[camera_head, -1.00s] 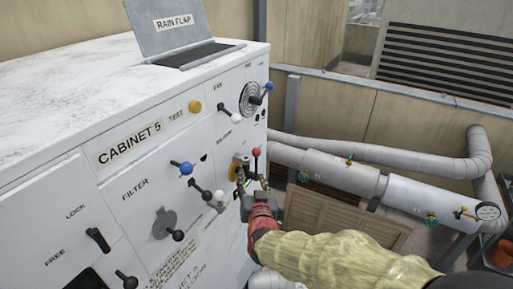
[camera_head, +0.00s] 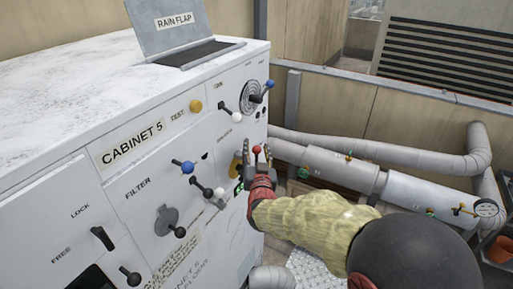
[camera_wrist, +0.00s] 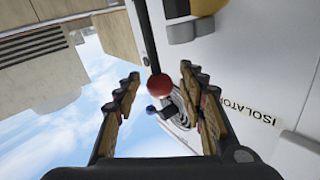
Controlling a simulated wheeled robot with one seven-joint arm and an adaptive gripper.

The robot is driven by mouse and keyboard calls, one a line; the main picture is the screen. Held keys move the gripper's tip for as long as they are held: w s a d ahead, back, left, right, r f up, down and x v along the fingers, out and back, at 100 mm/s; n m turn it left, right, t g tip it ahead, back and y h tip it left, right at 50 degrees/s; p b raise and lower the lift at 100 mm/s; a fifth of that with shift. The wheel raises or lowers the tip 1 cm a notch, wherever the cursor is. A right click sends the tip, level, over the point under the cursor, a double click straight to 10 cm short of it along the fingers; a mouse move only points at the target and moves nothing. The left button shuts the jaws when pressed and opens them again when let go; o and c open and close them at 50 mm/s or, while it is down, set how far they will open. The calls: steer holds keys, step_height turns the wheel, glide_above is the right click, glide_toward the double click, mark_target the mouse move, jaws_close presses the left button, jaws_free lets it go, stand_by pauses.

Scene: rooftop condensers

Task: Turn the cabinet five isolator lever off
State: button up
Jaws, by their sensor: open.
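Cabinet five (camera_head: 130,130) is a white box with a label, several levers and knobs on its front. The isolator lever's red ball knob (camera_head: 257,150) stands out at the right end of the front. My gripper (camera_head: 257,158) is open, with one finger on each side of the red knob. In the wrist view the red knob (camera_wrist: 160,86) shows between the two spread fingers of my gripper (camera_wrist: 159,76), with a visible gap on each side. The ISOLATOR label (camera_wrist: 250,108) is to the right there. The lever's stem is mostly hidden by the knob and gripper.
A lever with a blue knob (camera_head: 269,85) is above by the round fan dial. White-knob (camera_head: 219,192) and blue-knob (camera_head: 188,167) levers are to the left. A yellow part (camera_head: 236,165) is close left of my gripper. Grey pipes (camera_head: 335,168) run to the right.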

steer(key=shift+c, duration=1.4)
steer(key=c, duration=0.7)
jaws_close()
